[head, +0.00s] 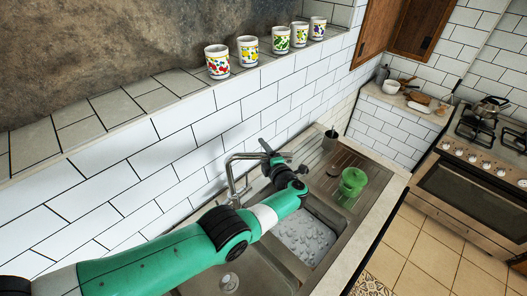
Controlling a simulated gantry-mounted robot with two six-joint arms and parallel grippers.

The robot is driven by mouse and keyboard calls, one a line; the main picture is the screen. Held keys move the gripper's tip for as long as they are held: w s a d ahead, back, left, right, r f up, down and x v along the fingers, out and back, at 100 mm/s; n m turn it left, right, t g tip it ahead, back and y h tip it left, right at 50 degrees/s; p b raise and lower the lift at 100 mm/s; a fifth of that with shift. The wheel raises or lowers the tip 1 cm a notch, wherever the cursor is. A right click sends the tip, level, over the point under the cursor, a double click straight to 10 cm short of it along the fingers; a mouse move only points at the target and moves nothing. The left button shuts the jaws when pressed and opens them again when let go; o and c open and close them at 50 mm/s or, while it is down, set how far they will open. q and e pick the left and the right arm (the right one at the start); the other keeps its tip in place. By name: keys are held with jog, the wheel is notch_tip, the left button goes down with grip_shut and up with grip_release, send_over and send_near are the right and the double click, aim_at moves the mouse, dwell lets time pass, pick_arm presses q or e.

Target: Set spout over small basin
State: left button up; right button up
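The metal faucet spout (245,156) rises from the back of the sink and bends to the right. My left gripper (273,153), dark and small in the head view, is at the spout's free end. I cannot tell whether it touches the spout or how far its fingers are apart. My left arm crosses over the sink and hides part of it. One basin (308,237) with a wet, speckled floor lies right of the arm. Another basin (230,281) with a drain shows below the arm, partly hidden. Which one is smaller is unclear. My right gripper is out of view.
A green pot (350,183) stands on the ribbed drainboard (328,165), right of my gripper. A grey cup (330,140) stands behind it. Several patterned cups (217,62) line the tiled ledge. A white tiled wall (150,165) rises close behind the faucet.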

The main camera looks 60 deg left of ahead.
pick_arm(q)
jog(key=p+v, duration=0.3)
jog(key=shift+d+r, duration=0.25)
jog(key=shift+r, duration=0.2)
jog(key=f+p+v, duration=0.1)
jog(key=p+v, duration=0.1)
jog(key=v, duration=0.6)
jog(key=shift+r, duration=0.15)
